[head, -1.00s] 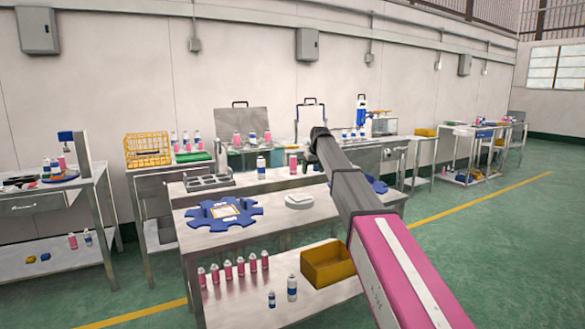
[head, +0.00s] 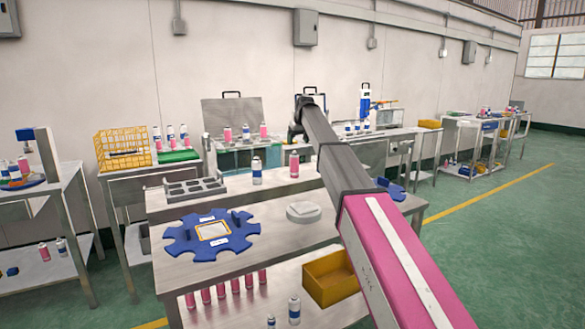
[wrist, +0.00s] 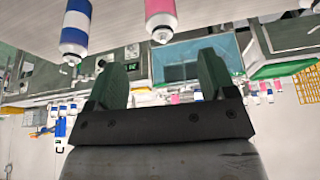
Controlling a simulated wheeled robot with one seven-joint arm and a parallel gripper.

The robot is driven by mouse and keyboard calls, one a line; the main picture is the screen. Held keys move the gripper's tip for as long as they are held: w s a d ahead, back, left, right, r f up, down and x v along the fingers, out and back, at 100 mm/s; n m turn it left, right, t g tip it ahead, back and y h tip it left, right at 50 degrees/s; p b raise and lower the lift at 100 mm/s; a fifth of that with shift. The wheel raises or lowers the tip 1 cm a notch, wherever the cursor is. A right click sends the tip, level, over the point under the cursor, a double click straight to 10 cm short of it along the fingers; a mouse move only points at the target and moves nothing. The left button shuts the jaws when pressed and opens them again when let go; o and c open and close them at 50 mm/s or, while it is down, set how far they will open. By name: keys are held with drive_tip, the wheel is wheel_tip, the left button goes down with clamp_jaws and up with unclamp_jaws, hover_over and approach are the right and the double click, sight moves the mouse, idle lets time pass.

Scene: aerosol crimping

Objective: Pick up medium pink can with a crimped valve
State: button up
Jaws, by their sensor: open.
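A pink can (head: 294,164) with a pale top stands upright on the near table, left of my arm. A blue-and-white can (head: 256,171) stands to its left. The upside-down wrist view shows a pink can (wrist: 160,18) with a white shoulder and a small grey valve, and a blue-and-white can (wrist: 75,28). Whether the valve is crimped is too small to tell. My gripper (wrist: 161,75) has its two fingers spread with nothing between them; the pink can is apart, beyond them. In the head view the fingers are not clear at the arm's far end.
The table also holds a grey tray with holes (head: 193,190), a blue star-wheel fixture (head: 182,246) and a white block (head: 303,212). Several pink cans (head: 235,286) and a yellow bin (head: 330,279) are on the shelf below. Wall benches with a yellow basket (head: 121,150) stand behind.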

sight(295, 153)
drive_tip(key=x, duration=0.5)
drive_tip(key=shift+w+f, duration=0.15)
drive_tip(key=shift+f, duration=0.1)
drive_tip(key=shift+x, duration=2.55)
drive_tip(key=shift+a, duration=0.1)
drive_tip(key=c, duration=1.2)
